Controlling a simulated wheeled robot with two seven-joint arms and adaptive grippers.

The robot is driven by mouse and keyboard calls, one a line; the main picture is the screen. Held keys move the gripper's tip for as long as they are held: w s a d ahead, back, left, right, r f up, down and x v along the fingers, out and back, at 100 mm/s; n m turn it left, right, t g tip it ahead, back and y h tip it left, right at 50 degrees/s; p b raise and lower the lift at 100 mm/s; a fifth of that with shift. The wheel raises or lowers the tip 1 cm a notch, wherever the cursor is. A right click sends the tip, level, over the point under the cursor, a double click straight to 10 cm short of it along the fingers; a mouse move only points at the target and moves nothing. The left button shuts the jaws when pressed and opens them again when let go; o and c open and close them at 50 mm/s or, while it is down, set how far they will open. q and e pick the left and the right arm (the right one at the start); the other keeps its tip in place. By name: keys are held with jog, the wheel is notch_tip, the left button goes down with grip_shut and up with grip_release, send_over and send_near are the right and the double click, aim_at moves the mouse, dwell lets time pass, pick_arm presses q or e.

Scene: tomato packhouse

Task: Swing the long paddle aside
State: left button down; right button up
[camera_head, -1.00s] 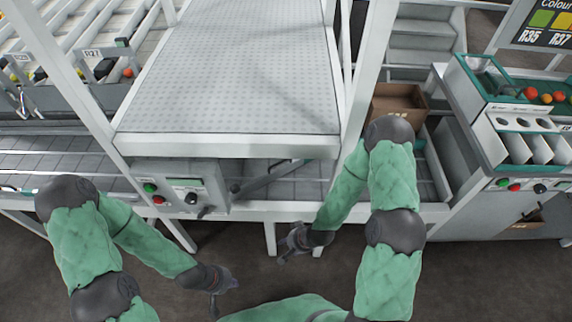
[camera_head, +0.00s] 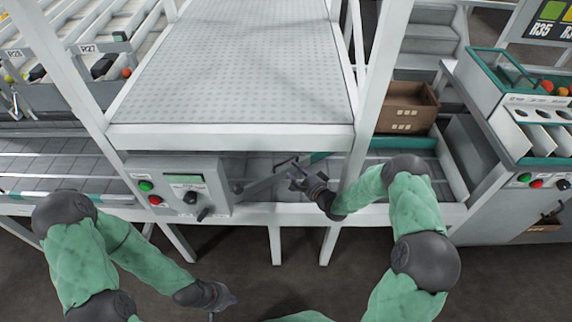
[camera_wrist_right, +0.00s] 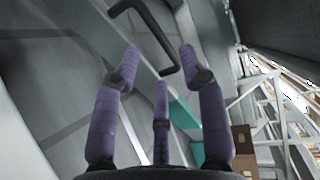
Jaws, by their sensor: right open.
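The long paddle (camera_head: 268,182) is a grey bar under the raised deck, running from a dark pivot beside the control box up to the right. My right gripper (camera_head: 297,179) is at the bar's right end. In the right wrist view, a dark bent handle (camera_wrist_right: 152,32) lies just beyond the spread purple fingers of my right gripper (camera_wrist_right: 160,75), which is open with nothing between them. Whether a finger touches the handle I cannot tell. My left gripper (camera_head: 222,298) hangs low in front of the frame, away from the paddle; its fingers are too small to read.
A control box (camera_head: 180,190) with buttons and a lever stands left of the paddle. The white deck edge (camera_head: 230,138) overhangs it, and a white post (camera_head: 376,90) rises at right. A cardboard box (camera_head: 408,108) sits behind the post. The floor in front is clear.

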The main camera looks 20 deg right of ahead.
jog(key=b+x, duration=0.2)
jog(key=x, duration=0.6)
jog(key=shift+s+b, duration=0.1)
jog(key=shift+b, duration=0.2)
grip_shut()
